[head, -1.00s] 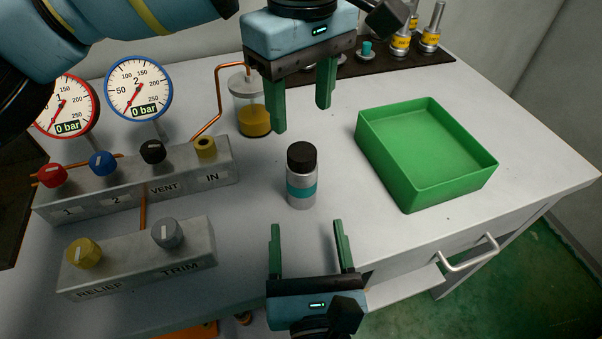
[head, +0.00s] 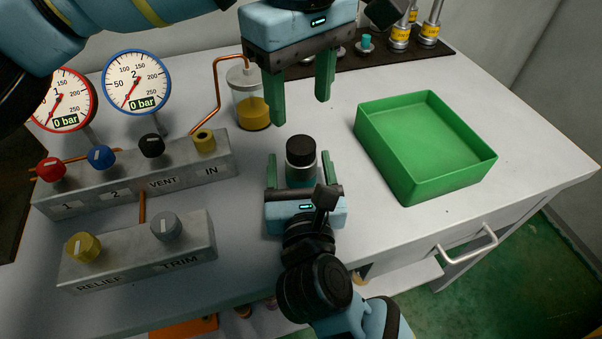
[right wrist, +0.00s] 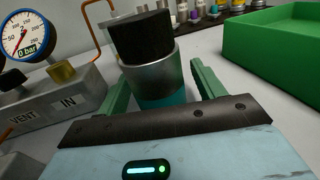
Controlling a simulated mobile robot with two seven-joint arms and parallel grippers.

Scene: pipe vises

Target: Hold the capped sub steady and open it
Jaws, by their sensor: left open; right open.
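The capped sub is a small silver cylinder (head: 300,172) with a black cap (head: 301,151) and a teal band, standing upright on the bench. In the right wrist view the sub (right wrist: 150,78) stands between the fingers, its black cap (right wrist: 140,36) above them. My right gripper (head: 299,165) is open, one finger on each side of the body, with a gap on at least the right side. My left gripper (head: 300,110) is open and empty, fingers pointing down, above and behind the cap. The sub's lower part is hidden by my right gripper in the head view.
A green tray (head: 400,184) stands empty to the right. A manifold block (head: 135,187) with knobs and two gauges reading 0 bar is at left. A second block (head: 140,255) sits in front. A jar of yellow liquid (head: 252,110) stands behind. A dark mat (head: 385,55) holds several fittings.

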